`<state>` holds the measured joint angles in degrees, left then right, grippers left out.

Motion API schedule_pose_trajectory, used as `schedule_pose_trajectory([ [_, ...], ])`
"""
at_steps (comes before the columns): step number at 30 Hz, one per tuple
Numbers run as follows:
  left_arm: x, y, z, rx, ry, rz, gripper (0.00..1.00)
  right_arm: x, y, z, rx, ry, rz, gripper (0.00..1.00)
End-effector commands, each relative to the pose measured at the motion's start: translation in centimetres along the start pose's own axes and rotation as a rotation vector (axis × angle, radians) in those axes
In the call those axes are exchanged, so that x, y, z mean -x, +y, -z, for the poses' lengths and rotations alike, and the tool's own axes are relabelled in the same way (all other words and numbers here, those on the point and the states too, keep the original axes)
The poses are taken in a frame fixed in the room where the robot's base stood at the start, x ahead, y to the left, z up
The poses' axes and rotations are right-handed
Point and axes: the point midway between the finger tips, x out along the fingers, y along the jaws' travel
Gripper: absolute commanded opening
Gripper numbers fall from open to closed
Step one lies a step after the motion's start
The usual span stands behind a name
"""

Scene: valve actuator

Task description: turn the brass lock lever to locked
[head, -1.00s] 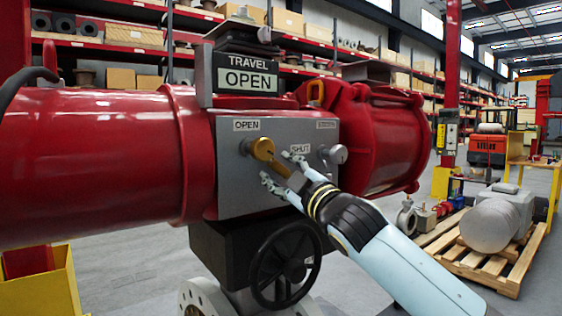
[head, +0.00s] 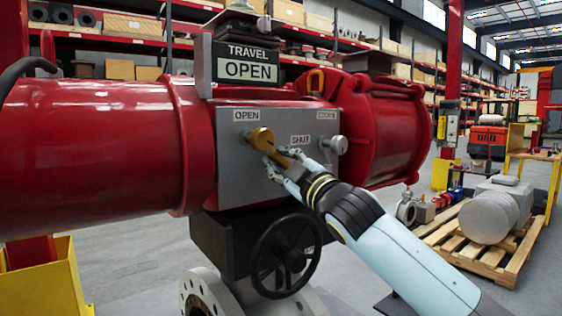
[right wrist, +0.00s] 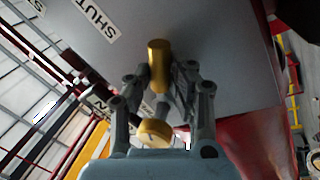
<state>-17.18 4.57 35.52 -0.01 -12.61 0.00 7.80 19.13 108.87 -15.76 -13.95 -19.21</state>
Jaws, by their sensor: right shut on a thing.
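The brass lock lever (head: 262,139) is on the grey plate (head: 232,170) of the red valve actuator. Its round hub sits below the OPEN label, and its arm slants down to the right, partly hidden by my fingers. My right gripper (head: 281,163) is closed around the lever's arm, a finger on each side. In the right wrist view, a brass cylinder (right wrist: 159,65) stands between the fingertips and a round brass part (right wrist: 154,132) shows lower, near the palm. My left gripper is not in view.
A silver knob (head: 334,145) sticks out of the plate on the right. A black handwheel (head: 286,256) stands below the actuator. A sign (head: 248,62) above reads TRAVEL OPEN. A pallet (head: 497,248) with a grey cylinder stands at the right.

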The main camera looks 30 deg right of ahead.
Motion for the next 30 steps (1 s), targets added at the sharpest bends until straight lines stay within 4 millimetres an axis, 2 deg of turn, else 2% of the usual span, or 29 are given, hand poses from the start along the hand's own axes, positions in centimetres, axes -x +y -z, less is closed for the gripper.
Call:
schedule_pose_trajectory([
  [11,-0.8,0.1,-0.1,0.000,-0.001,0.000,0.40,0.2,-0.8,0.0,-0.093,-0.025,-0.006,0.00],
  [21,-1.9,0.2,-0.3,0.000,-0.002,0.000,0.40,0.6,-2.6,0.7,-0.364,-0.098,-0.022,0.00],
  [30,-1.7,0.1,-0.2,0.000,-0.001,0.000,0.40,0.9,-4.0,1.8,-0.618,-0.166,-0.036,0.00],
])
